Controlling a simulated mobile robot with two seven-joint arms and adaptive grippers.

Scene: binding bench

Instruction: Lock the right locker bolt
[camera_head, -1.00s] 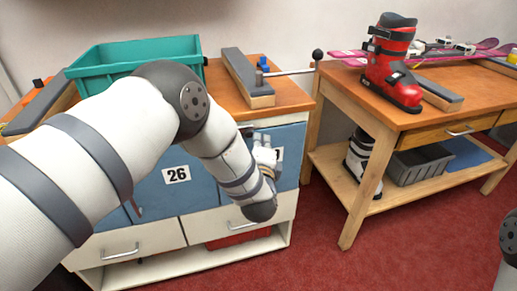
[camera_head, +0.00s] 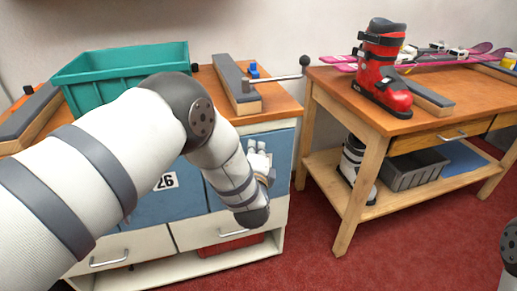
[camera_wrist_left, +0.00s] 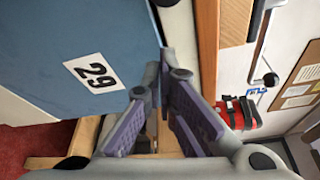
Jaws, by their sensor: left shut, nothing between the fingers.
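The right locker is a blue door below the bench top (camera_head: 284,148), partly covered by my left arm in the head view. My right gripper is out of view.
A teal crate (camera_head: 120,75) and a grey-topped block (camera_head: 238,85) stand on the bench above. A rod with a black knob (camera_head: 305,61) juts out to the right. The wooden table (camera_head: 340,100) at right carries a red ski boot (camera_head: 382,70). Red floor lies clear in front.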

